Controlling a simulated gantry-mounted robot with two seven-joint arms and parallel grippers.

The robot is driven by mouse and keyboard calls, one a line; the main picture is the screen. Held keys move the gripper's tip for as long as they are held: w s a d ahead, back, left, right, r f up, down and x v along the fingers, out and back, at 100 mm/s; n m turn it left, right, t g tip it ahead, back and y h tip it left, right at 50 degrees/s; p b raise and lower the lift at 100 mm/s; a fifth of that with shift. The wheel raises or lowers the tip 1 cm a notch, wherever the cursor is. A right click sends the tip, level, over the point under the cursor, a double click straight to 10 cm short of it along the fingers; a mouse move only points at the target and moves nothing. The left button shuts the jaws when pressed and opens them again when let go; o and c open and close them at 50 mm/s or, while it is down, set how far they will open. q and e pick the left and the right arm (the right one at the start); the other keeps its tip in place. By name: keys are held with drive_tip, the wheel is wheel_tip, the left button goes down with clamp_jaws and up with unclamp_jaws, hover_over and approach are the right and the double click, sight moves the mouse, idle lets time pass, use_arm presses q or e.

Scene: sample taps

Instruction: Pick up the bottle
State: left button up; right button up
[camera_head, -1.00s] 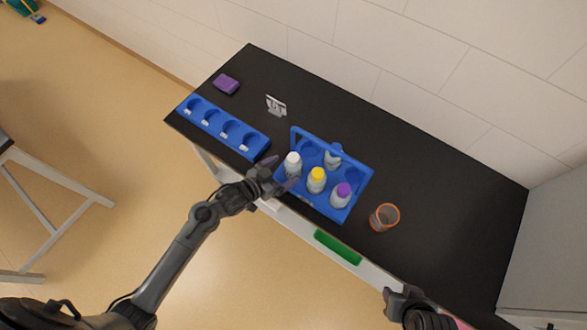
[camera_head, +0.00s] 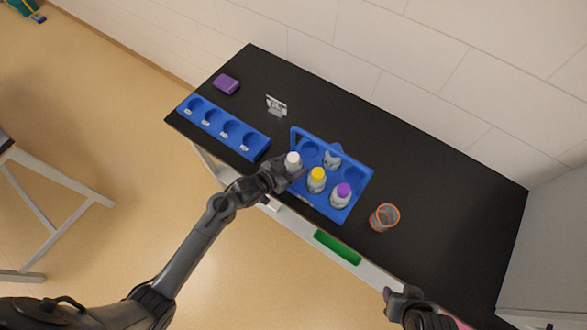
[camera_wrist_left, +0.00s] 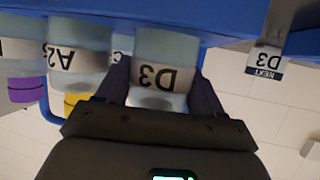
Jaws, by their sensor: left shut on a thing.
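The white-capped bottle (camera_head: 293,159) stands in the front left place of the blue carrier (camera_head: 357,190). My left gripper (camera_head: 286,173) is shut on this bottle from the front left, below its cap. In the left wrist view, the bottle (camera_wrist_left: 165,48) appears upside down between the two fingers (camera_wrist_left: 160,88), and its label reads D3. A tag (camera_wrist_left: 267,63) on the carrier reads NEXT D3. The yellow-capped bottle (camera_head: 317,176) and the purple-capped bottle (camera_head: 342,192) stand beside it. Another bottle (camera_head: 332,160) stands behind, partly hidden. My right gripper (camera_head: 400,298) is at the bottom edge.
A blue rack (camera_head: 236,142) with several round holes lies left of the carrier on the black bench. A purple block (camera_head: 227,84) and a small stand (camera_head: 276,105) are farther back. An orange-rimmed cup (camera_head: 384,217) stands right of the carrier. The bench's right part is clear.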

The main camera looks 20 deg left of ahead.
use_arm(q)
drive_tip(key=c, duration=0.3)
drive_tip(key=shift+r, duration=0.2)
